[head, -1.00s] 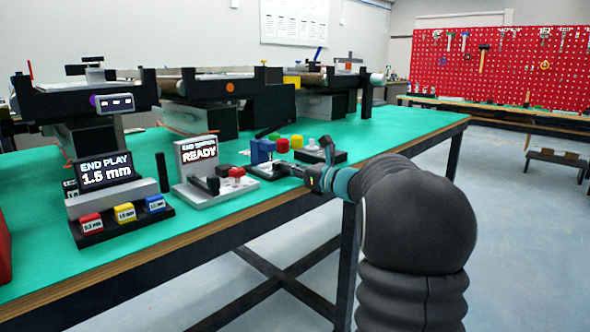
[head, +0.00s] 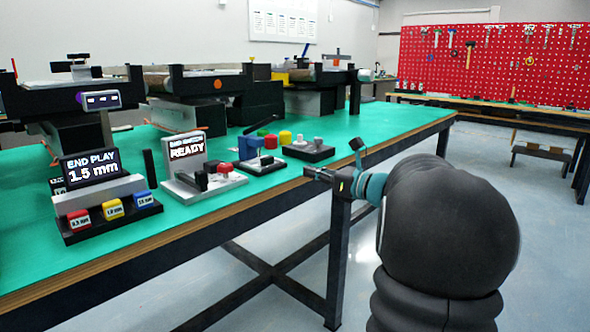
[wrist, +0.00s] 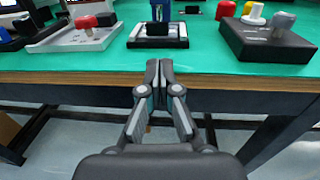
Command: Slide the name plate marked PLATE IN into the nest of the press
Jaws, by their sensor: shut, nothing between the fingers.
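A small blue press (head: 250,148) on a dark base stands near the table's front edge. It also shows in the wrist view (wrist: 158,38), straight ahead of my gripper, with a black block on its light-edged base. My gripper (wrist: 160,66) is shut and empty, its two fingertips together. In the head view my gripper (head: 309,173) is at the table's front edge, apart from the press. No marking PLATE IN can be read in either view, and I cannot tell the name plate or the nest apart at this size.
To the right of the press stands a black block with knobs (head: 308,150). To its left are the READY station (head: 192,165) and the END PLAY display (head: 95,170) with coloured blocks. Conveyors (head: 200,85) fill the back. Open floor lies in front of the table.

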